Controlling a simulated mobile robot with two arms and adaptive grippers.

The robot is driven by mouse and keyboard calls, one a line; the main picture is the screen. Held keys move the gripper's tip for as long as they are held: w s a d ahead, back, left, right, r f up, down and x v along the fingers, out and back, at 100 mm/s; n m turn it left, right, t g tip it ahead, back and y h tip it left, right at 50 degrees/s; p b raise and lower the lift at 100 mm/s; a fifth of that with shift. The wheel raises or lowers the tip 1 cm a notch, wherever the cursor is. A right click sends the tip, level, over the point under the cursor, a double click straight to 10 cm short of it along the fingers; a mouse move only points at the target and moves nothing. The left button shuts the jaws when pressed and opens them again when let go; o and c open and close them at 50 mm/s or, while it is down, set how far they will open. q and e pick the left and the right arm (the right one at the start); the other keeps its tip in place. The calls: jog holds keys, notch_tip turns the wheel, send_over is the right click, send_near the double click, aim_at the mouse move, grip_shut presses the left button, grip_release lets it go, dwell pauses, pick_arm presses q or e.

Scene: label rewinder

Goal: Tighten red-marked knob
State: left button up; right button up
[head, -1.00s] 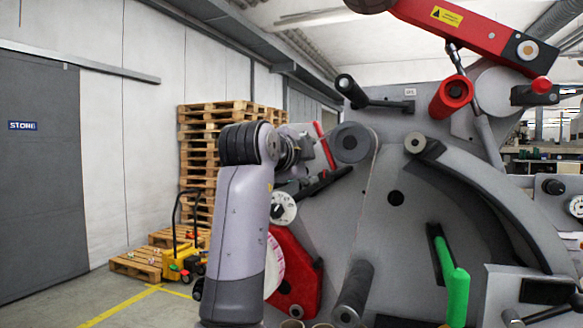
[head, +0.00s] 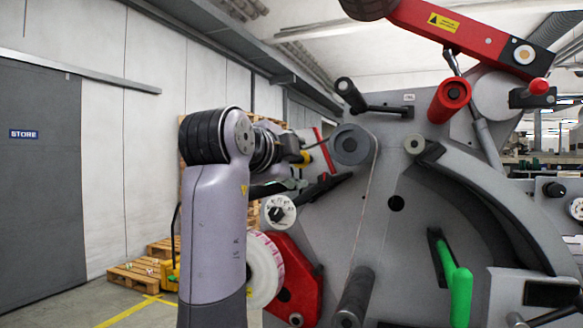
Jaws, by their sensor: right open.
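A round white dial with a black centre (head: 278,212) sits on the left edge of the grey machine. A second white dial (head: 577,208) is cut by the right edge of the view. I cannot make out a red mark on either. My right gripper (head: 273,189) is just above the first dial in the picture, small and partly hidden by my forearm. Its jaws are open, and I see nothing held in them. Whether it touches the machine cannot be told. My left gripper is out of view.
The machine's grey face (head: 400,240) carries black rollers, a red roller (head: 451,98) and a green handle (head: 460,290). A label roll (head: 263,270) and red bracket (head: 300,275) are below the dial. Wooden pallets (head: 135,277) stand behind my arm.

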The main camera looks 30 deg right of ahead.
jog(key=shift+s+a, duration=0.4)
jog(key=shift+a, duration=0.05)
dwell(0.3)
